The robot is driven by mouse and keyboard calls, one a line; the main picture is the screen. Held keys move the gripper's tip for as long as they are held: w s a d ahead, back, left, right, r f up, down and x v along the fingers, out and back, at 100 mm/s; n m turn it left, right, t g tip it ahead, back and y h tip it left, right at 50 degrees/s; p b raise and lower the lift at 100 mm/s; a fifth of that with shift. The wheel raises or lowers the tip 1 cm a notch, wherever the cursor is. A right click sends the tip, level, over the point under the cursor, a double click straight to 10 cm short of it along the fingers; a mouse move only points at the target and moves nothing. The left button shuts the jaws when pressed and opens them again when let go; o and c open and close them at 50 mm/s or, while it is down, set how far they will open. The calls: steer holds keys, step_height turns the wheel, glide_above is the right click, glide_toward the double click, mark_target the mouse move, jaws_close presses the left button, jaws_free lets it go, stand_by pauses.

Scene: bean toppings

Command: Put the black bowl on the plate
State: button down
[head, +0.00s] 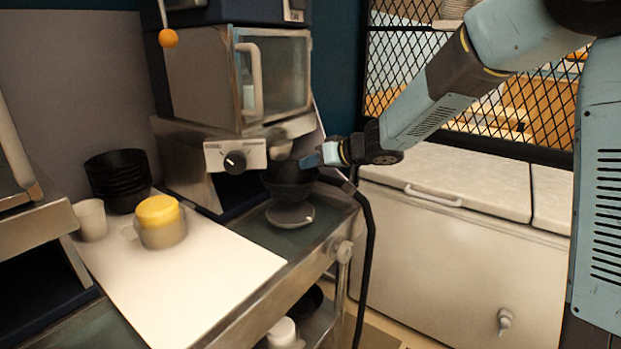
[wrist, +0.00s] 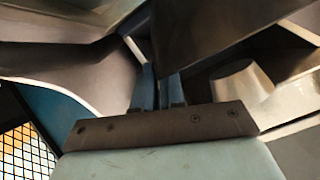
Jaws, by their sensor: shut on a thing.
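A black bowl (head: 284,187) is held upright below the dispenser with the knob. My gripper (head: 322,157) is shut on the right side of its rim. A small round grey plate-like piece (head: 290,216) lies on the counter just below the bowl; the bowl hides its back part, and I cannot tell whether the two touch. In the wrist view my gripper's blue fingers (wrist: 157,90) are close together, with a large dark surface close in front of them.
A stack of black bowls (head: 119,177), a white cup (head: 91,219) and a yellow-topped container (head: 160,222) stand at the left, by a white board (head: 190,285). The dispenser (head: 235,158) overhangs the bowl. A black hose (head: 369,240) hangs at the counter's right edge.

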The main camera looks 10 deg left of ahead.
mark_target(311, 177)
step_height(311, 177, down, 4)
steer(key=shift+r, duration=0.15)
steer(key=shift+w+a+f, duration=0.1)
steer(key=shift+a+f, duration=0.05)
steer(key=shift+f, duration=0.1)
steer(key=c, duration=1.2)
jaws_free()
steer(key=v, duration=1.2)
steer(key=shift+r, duration=0.1)
